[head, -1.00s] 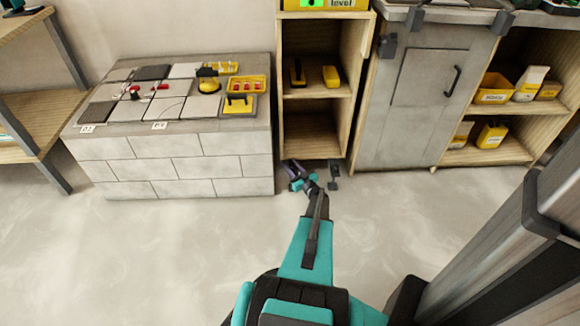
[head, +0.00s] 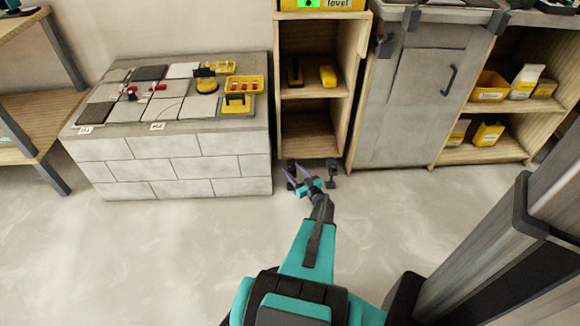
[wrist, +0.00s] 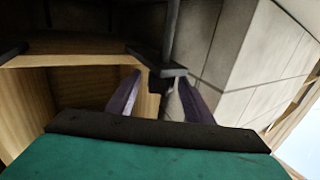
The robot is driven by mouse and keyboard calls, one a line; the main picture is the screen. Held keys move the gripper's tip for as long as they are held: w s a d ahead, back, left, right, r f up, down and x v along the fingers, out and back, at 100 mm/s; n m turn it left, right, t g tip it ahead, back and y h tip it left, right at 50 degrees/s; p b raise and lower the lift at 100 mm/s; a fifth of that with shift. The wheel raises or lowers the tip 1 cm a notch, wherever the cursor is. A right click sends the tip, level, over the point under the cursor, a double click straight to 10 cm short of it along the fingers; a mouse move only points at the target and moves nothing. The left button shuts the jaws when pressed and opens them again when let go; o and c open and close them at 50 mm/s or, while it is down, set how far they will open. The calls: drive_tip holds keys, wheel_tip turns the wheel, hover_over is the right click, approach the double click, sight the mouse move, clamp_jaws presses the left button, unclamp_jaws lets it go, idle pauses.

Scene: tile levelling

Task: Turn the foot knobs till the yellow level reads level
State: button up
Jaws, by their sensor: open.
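The yellow level (head: 345,4) lies on top of the open wooden cabinet (head: 312,97), cut off by the top edge of the head view. Its display is green and the word "level" shows beside it. Small dark feet (head: 332,167) show below the cabinet's front; I cannot make out their knobs clearly. My gripper (head: 296,172) is open near the floor, in front of the cabinet's lower left corner. In the wrist view its two purple fingers (wrist: 156,97) stand apart, with a dark foot part and thin rod (wrist: 170,33) beyond. I cannot tell whether they touch.
A grey block-built bench (head: 180,172) with tiles and yellow trays stands close to the left of the cabinet. A grey door cabinet (head: 405,110) stands to the right, then shelves with yellow boxes (head: 488,132). The floor (head: 150,255) in front is clear.

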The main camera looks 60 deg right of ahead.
drive_tip(key=p+v, duration=0.1)
drive_tip(key=v, duration=0.8)
drive_tip(key=shift+p, duration=0.3)
drive_tip(key=shift+s, duration=0.1)
